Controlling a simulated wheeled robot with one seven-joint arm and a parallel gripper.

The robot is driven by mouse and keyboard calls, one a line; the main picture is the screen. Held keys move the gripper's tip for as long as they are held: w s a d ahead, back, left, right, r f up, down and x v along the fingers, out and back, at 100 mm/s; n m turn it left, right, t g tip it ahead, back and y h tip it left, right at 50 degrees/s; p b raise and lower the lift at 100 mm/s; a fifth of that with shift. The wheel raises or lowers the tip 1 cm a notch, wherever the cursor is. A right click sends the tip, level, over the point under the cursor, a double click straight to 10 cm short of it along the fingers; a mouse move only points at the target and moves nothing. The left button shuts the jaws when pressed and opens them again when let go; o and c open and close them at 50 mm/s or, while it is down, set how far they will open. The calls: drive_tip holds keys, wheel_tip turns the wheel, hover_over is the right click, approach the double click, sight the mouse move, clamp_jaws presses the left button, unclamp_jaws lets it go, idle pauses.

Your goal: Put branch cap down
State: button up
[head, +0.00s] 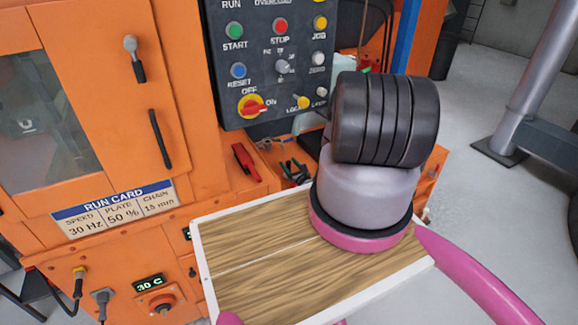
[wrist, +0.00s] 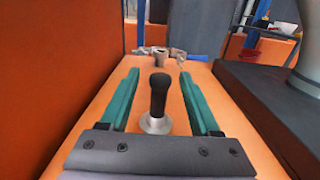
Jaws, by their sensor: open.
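In the wrist view, a black-handled piece with a round silver metal base, seemingly the branch cap (wrist: 158,104), stands upright on an orange surface (wrist: 120,75). My gripper (wrist: 160,74) is open, with its two teal fingers one on each side of the black handle. Gaps show between the handle and both fingers. The silver base appears to rest on the orange surface, though its near edge is close to my gripper body. The gripper and the cap do not show in the head view.
Metal fittings (wrist: 160,53) lie at the far end of the orange surface. An orange wall (wrist: 60,60) rises on the left and a dark block (wrist: 265,95) stands on the right. In the head view, a control panel (head: 268,60) hangs near green-handled pliers (head: 295,171).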

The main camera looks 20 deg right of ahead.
drive_tip(key=s, duration=1.1)
drive_tip(key=shift+s+d, duration=0.2)
drive_tip(key=shift+s, duration=0.05)
